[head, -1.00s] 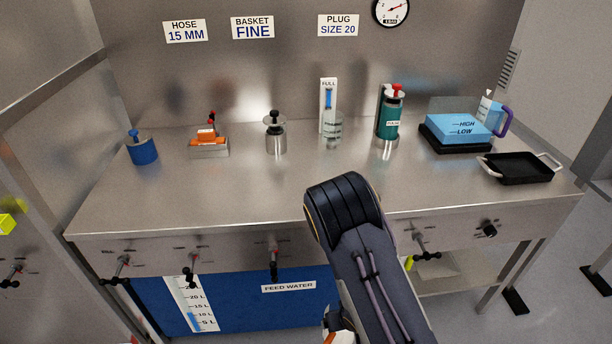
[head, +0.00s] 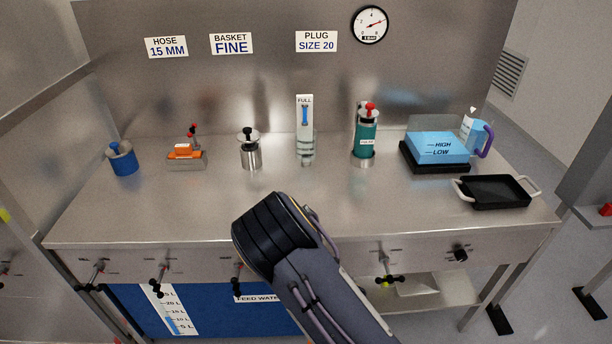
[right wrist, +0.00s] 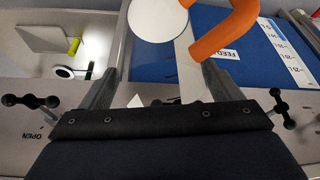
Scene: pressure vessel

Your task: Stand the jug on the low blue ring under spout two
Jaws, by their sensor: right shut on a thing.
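My right arm reaches down in front of the bench in the head view, and its hand is hidden there. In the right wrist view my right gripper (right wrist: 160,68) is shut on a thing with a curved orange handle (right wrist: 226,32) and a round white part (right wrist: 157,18). This looks like the jug, though only part of it shows. Below the bench front are several black-handled taps, one of them at the left (head: 158,282). I cannot make out which spout is two, and I cannot identify the low blue ring. My left gripper is out of view.
The steel bench (head: 300,215) stands ahead, above a blue feed water tank (head: 215,312). A lower shelf (head: 430,292) is at the right. A black tray (head: 492,192) and a light blue container with a purple handle (head: 470,132) stand on the bench's right side.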

